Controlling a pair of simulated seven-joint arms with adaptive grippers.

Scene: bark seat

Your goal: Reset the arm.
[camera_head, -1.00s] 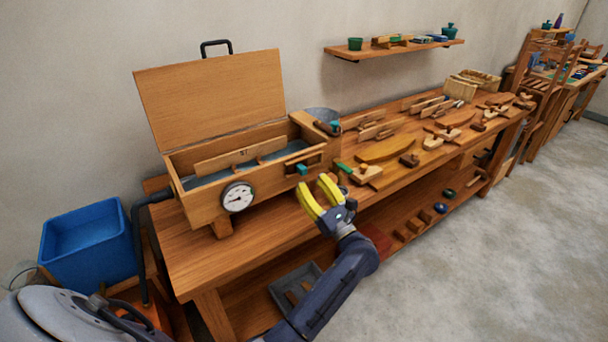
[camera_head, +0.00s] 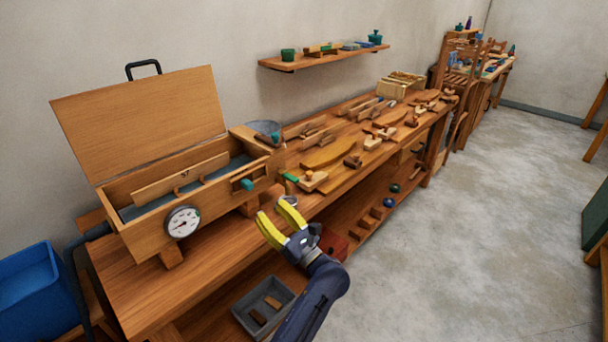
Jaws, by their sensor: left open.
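My left gripper (camera_head: 279,221) has yellow fingers spread apart with nothing between them. It is in front of the wooden workbench (camera_head: 135,292), near its front edge and to the right of the open wooden box. Its dark arm (camera_head: 312,300) comes up from the bottom of the picture. My right gripper does not show.
The open wooden box (camera_head: 120,247) has a raised lid (camera_head: 145,118) and a round gauge (camera_head: 183,222). Tools and wood pieces crowd the bench top. A grey tray (camera_head: 246,310) sits on the lower shelf. A blue bin (camera_head: 35,285) stands at left. The floor (camera_head: 455,235) at right is clear.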

